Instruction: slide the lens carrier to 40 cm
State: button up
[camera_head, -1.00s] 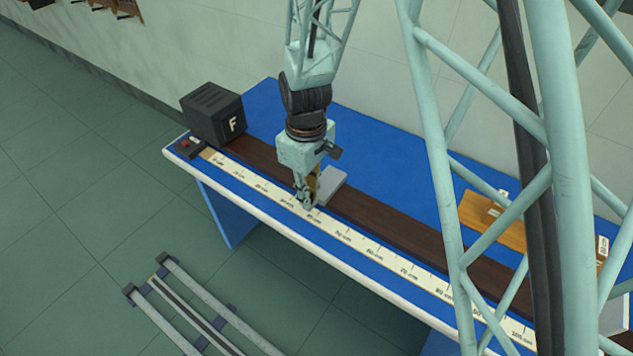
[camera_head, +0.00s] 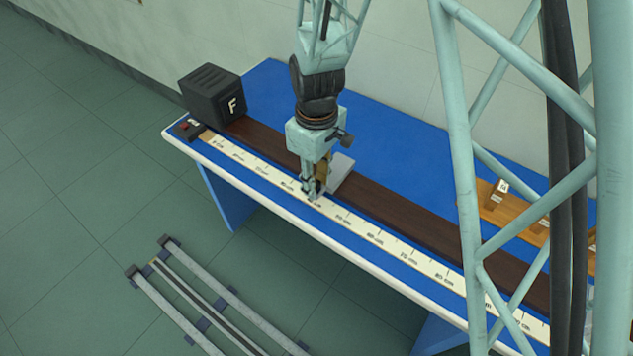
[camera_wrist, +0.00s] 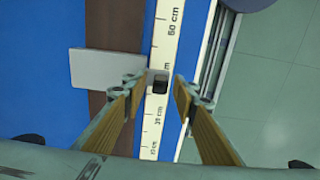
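The lens carrier is a pale grey-white plate (camera_head: 341,168) on the dark brown rail (camera_head: 398,219). In the wrist view its flat plate (camera_wrist: 100,68) lies left of the fingers, and its small black-topped piece (camera_wrist: 160,82) sits over the scale between them. My gripper (camera_head: 314,188) is low over the scale's edge of the rail. In the wrist view its fingers (camera_wrist: 161,84) stand apart on either side of the black piece, with a visible gap on the right. The white scale (camera_wrist: 167,35) reads 60 cm near the top; the mark by the carrier is partly covered.
A black box marked F (camera_head: 213,95) stands at the rail's left end. A wooden rack with labelled blocks (camera_head: 522,222) lies on the blue bench (camera_head: 268,88) at right, partly behind my lattice frame. Floor rails (camera_head: 205,305) run in front of the bench.

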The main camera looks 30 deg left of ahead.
jog(key=shift+r, duration=0.2)
notch_tip(320, 180, up, 12)
dwell(1.0)
jog(key=shift+f, duration=0.1)
dwell(0.5)
